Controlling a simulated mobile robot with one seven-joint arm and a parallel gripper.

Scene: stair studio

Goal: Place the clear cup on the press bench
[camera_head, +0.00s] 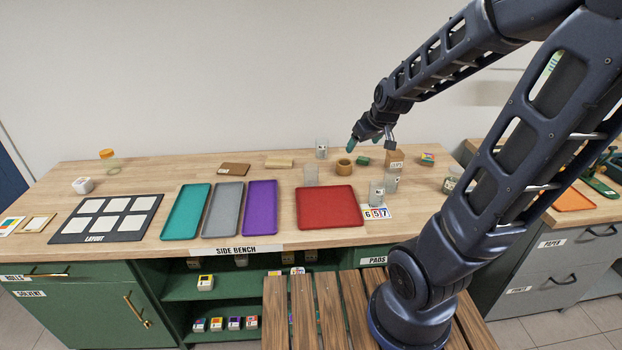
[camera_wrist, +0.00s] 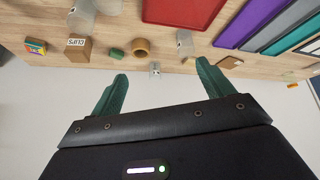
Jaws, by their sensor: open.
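Several clear containers stand on the side bench. One clear cup (camera_head: 321,148) with a small dark mark is at the back, left of my gripper (camera_head: 370,141); a similar small clear one (camera_wrist: 154,69) shows between my fingers in the wrist view. Another clear cup (camera_head: 311,175) stands behind the red tray, and clear ones (camera_head: 376,193) and (camera_head: 391,181) stand to its right. I cannot tell which one the task names. My gripper (camera_wrist: 160,85) is open and empty above the bench's back. No bench is legibly labelled press; a second bench (camera_head: 532,203) stands at right.
The side bench (camera_head: 285,240) holds a red tray (camera_head: 329,207), purple, grey and teal trays, a layout board, a wooden ring (camera_head: 344,168) and a clips box (camera_head: 395,160). The right bench bears an orange tray (camera_head: 573,199) and green equipment (camera_head: 598,187).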

